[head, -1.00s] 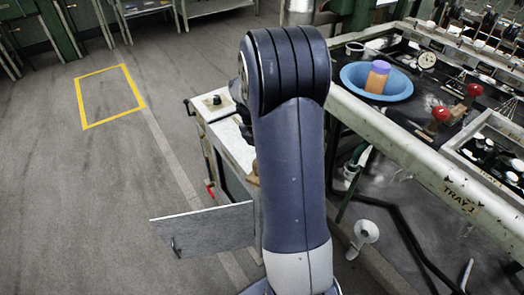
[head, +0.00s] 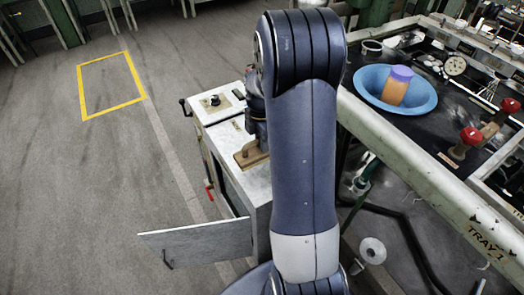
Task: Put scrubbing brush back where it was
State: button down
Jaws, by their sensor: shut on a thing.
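The scrubbing brush (head: 251,155), a brown wooden piece, shows at the left edge of my arm, over the white top of a cabinet (head: 225,130). My gripper (head: 261,139) is mostly hidden behind my own arm, just above the brush, and is shut on it. I cannot tell whether the brush touches the cabinet top or hangs slightly above it. Its right part is hidden by the arm.
The cabinet's door (head: 197,243) stands open toward the lower left. A control box with a black knob (head: 215,100) sits on its top. At right, a bench holds a blue basin (head: 372,84) with an orange and purple jar (head: 397,86). The left floor is clear around a yellow outline (head: 84,116).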

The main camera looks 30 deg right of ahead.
jog(key=shift+f, duration=1.85)
jog(key=shift+f+b, duration=0.1)
jog(key=shift+b, duration=0.2)
jog(key=c, duration=1.4)
grip_release()
notch_tip(320, 180, up, 12)
jog(key=shift+w+r+p, duration=0.1)
jog(key=shift+w+p, duration=0.05)
jog(key=shift+p, duration=0.9)
